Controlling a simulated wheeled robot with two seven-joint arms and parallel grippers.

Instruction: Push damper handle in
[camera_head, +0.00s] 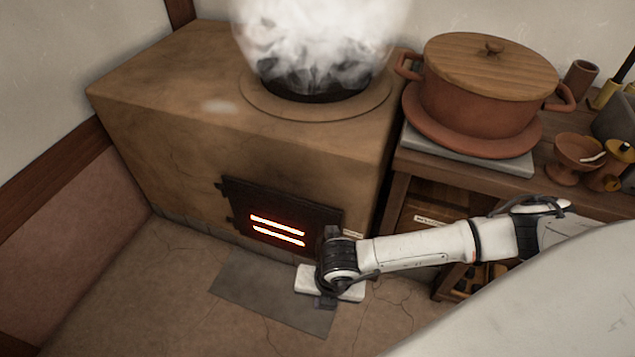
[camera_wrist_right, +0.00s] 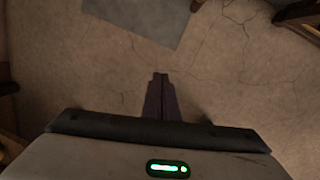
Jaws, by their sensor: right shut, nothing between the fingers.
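The clay stove (camera_head: 160,110) stands against the wall, with a dark iron fire door (camera_head: 236,205) low on its front and two glowing slots in it. I cannot make out a damper handle in either view; my right wrist covers the area by the door's right lower corner. My right gripper (camera_head: 325,303) points down over the floor in front of the stove. In the right wrist view its dark fingers (camera_wrist_right: 160,78) are shut together with nothing between them. My left gripper is not in view.
A grey floor plate (camera_head: 245,295) lies before the stove. A smoking round opening (camera_head: 315,95) is on the stove top. To the right, a wooden bench (camera_head: 395,190) carries a lidded clay pot (camera_head: 470,100) and small vessels (camera_head: 570,160). Cracked floor at left is clear.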

